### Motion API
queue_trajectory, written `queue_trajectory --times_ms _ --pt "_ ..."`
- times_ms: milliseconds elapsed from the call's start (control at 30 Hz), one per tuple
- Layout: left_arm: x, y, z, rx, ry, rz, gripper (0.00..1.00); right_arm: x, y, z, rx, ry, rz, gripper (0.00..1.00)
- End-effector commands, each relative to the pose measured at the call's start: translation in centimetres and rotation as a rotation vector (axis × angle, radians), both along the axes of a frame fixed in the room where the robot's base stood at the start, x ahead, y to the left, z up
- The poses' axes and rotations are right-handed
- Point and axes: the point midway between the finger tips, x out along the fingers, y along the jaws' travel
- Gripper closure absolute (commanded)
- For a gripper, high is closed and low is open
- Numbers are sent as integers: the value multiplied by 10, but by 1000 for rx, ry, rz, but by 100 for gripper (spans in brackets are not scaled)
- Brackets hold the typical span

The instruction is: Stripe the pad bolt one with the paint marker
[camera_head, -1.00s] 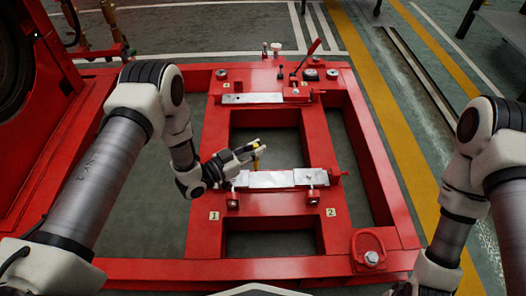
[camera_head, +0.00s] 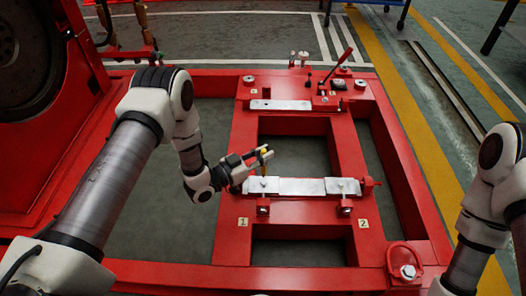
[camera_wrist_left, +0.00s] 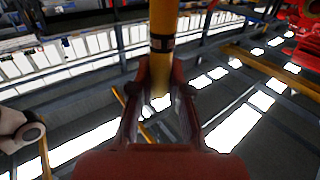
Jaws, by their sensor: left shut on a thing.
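The yellow paint marker (camera_head: 265,160) is held by my left gripper (camera_head: 262,157) and stands roughly upright above the left end of the near silver pad plate (camera_head: 300,187). In the left wrist view the marker (camera_wrist_left: 162,18) passes between the closed fingers (camera_wrist_left: 158,95), with a dark band on its barrel. Pad bolt one (camera_head: 263,183) appears to be the bolt at the plate's left end, by label 1 (camera_head: 243,222). The marker's lower end is close above it; I cannot tell whether they touch. My right gripper is out of view.
Another bolt (camera_head: 342,185) sits at the plate's right end, above label 2 (camera_head: 363,223). The red frame (camera_head: 300,212) has open gaps.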

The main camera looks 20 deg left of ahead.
Motion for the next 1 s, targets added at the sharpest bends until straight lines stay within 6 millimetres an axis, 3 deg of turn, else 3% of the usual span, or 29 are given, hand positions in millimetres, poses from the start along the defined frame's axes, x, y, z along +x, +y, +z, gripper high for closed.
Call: queue_trajectory --times_ms 33,200,1000 --pt "0 0 -11 1 1 0 100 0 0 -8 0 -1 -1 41" --pt "0 0 -23 0 0 0 100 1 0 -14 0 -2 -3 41" --pt "3 1 -23 0 0 0 100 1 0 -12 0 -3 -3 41"
